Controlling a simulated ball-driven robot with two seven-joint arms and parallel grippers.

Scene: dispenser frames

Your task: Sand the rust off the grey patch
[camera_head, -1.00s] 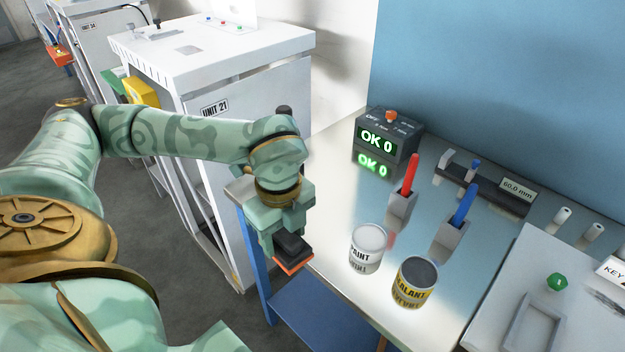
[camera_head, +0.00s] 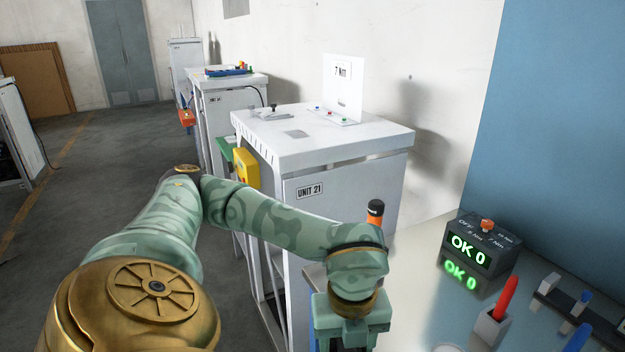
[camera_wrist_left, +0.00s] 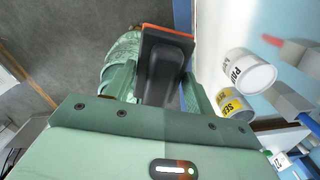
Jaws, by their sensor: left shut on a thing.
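My left gripper (camera_head: 347,335) is at the bottom of the head view, with its fingertips cut off by the frame edge. In the left wrist view the gripper (camera_wrist_left: 158,85) is shut on a black sanding block (camera_wrist_left: 163,65) with an orange edge. The block is held in the air, clear of any surface. A small grey patch (camera_head: 297,133) lies on the white top of the UNIT 21 cabinet (camera_head: 350,200), beyond and above my gripper in the picture. I cannot make out rust on it at this size. My right gripper is out of view.
A workbench (camera_head: 415,290) at right holds an OK 0 display box (camera_head: 478,248) and a red tool in a holder (camera_head: 495,322). Paint (camera_wrist_left: 247,72) and sealant (camera_wrist_left: 235,104) cans show in the wrist view. Floor at left is open.

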